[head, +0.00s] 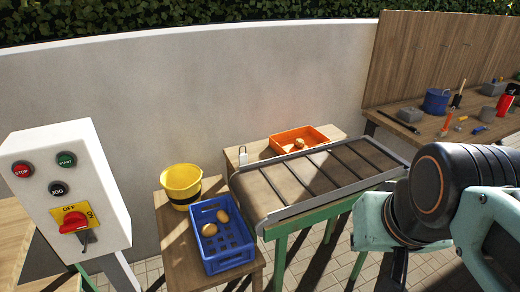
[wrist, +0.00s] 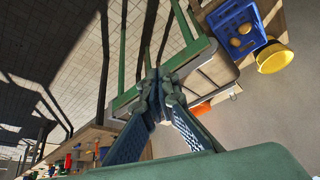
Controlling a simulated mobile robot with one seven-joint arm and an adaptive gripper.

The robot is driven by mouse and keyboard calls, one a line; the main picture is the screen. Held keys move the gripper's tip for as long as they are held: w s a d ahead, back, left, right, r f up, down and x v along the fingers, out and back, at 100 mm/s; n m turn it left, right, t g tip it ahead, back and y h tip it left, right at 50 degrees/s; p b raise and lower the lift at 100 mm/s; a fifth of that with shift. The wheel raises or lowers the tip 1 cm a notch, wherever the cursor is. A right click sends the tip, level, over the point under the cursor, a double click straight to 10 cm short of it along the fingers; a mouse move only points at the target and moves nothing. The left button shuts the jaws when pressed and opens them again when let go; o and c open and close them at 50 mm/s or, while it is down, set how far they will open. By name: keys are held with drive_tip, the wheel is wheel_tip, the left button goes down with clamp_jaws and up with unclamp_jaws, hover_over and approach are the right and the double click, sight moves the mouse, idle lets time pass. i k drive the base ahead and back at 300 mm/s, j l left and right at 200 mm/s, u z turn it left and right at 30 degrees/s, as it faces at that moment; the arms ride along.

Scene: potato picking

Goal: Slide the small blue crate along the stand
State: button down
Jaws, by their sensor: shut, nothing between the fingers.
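The small blue crate (head: 229,263) sits on a wooden stand (head: 176,236) at the left end of the conveyor, in the head view. Two potatoes (head: 209,229) lie in it. In the wrist view the crate (wrist: 225,16) is at the upper right, well apart from my gripper. My gripper (wrist: 157,82) is shut and empty, its fingertips together in front of the green conveyor frame; I cannot tell whether they touch it. In the head view my arm fills the right side, and the fingers cannot be made out.
A yellow bucket (head: 181,184) stands just behind the crate on the same stand. The conveyor (head: 310,180) with its green frame lies to the right. An orange crate (head: 285,145) is behind it. A control box (head: 65,190) stands at left, a tool bench (head: 440,128) at right.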

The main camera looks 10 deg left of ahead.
sight(245, 243)
drive_tip(key=i+j+z, duration=0.2)
drive_tip(key=j, duration=0.45)
drive_tip(key=j+z, duration=0.2)
drive_tip(key=j, duration=0.4)
drive_tip(key=i+j+z, duration=0.2)
drive_tip(key=j, duration=0.5)
drive_tip(key=k+l+u, duration=0.15)
drive_tip(key=k, duration=0.2)
drive_tip(key=i+j+z, duration=0.15)
drive_tip(key=i, duration=0.1)
